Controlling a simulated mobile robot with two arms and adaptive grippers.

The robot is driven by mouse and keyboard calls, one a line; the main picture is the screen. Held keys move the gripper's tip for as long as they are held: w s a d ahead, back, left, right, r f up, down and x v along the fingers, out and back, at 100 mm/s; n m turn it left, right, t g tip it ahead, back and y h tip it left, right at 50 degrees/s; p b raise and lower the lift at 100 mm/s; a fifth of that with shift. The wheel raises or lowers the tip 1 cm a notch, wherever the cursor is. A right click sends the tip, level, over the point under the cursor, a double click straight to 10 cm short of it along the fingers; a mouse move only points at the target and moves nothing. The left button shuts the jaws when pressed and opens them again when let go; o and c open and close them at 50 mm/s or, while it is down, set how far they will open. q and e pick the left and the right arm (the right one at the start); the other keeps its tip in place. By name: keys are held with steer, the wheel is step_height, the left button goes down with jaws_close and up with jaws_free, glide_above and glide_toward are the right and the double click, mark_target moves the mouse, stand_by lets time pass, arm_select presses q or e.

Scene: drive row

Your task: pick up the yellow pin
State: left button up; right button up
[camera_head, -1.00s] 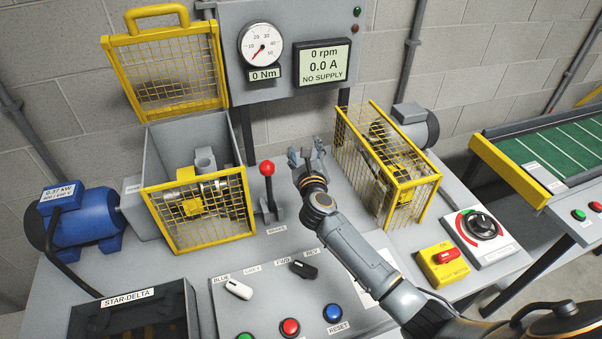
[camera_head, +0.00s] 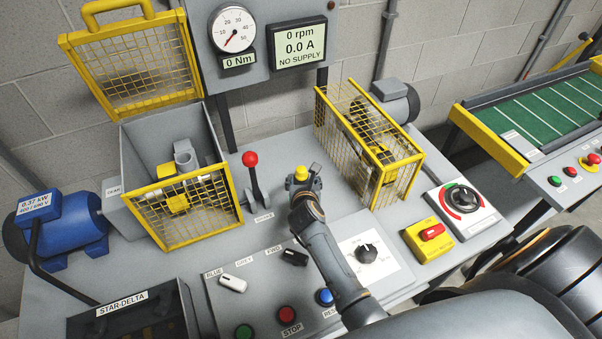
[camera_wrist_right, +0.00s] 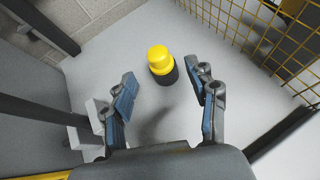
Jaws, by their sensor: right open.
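The yellow pin (camera_wrist_right: 160,62) has a rounded yellow head over a dark lower part. It stands on the grey bench top, and its yellow head also shows in the head view (camera_head: 301,173). My right gripper (camera_wrist_right: 168,88) is open in the right wrist view, with one finger to each side and the pin a little beyond the fingertips, between their lines. In the head view my right gripper (camera_head: 304,182) is at the pin and partly covers its lower part. My left gripper is not in view.
A brake lever with a red knob (camera_head: 250,159) stands left of the gripper. A yellow mesh guard (camera_head: 383,166) stands to the right, and an open-lidded guarded box (camera_head: 205,216) to the left. The control panel (camera_head: 262,300) lies in front.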

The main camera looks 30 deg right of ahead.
mark_target(301, 172)
steer(key=shift+x, duration=2.9)
steer(key=shift+a, duration=0.15)
jaws_close()
